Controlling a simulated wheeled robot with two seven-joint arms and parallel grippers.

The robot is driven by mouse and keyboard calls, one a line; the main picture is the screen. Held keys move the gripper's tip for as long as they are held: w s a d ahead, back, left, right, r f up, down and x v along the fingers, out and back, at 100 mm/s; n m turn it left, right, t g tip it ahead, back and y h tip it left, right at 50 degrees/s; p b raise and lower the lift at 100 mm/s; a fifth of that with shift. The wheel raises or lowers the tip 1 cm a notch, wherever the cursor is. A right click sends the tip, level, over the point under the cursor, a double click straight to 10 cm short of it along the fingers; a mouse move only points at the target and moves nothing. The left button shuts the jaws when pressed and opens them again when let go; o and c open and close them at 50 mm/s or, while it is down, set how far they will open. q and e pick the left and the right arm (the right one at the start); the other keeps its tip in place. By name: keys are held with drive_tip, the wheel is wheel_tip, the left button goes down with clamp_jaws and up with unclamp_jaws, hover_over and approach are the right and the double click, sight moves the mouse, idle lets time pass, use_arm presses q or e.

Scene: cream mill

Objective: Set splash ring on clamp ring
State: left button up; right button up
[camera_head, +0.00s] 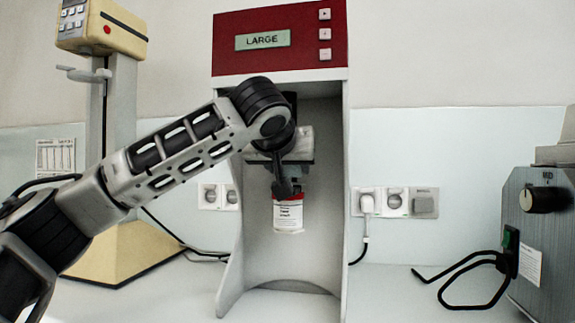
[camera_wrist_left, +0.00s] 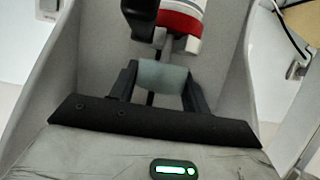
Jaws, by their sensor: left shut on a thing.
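My left gripper (camera_head: 284,186) reaches into the bay of the red-topped mixing machine (camera_head: 280,45). In the left wrist view the left gripper (camera_wrist_left: 162,80) is shut on a pale grey-green piece (camera_wrist_left: 163,76). I cannot tell if this piece is the splash ring. A white labelled jar with a red band (camera_head: 289,214) shows just below the gripper in the bay, above its floor. The jar also shows beyond the fingers in the left wrist view (camera_wrist_left: 182,22), partly hidden by a dark part. I cannot make out the clamp ring. My right gripper is not in view.
The machine's side walls stand close around the gripper. A cream-coloured stand (camera_head: 118,245) is at the left, and a grey device with a knob (camera_head: 540,225) at the right. Wall sockets (camera_head: 395,202) are behind.

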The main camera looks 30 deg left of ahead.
use_arm(q)
drive_tip(key=shift+f+b, duration=0.5)
drive_tip(key=shift+f, duration=0.1)
idle(0.5)
idle(0.4)
drive_tip(key=o, duration=1.6)
drive_tip(key=b+v, duration=0.1)
drive_tip(key=v, duration=0.7)
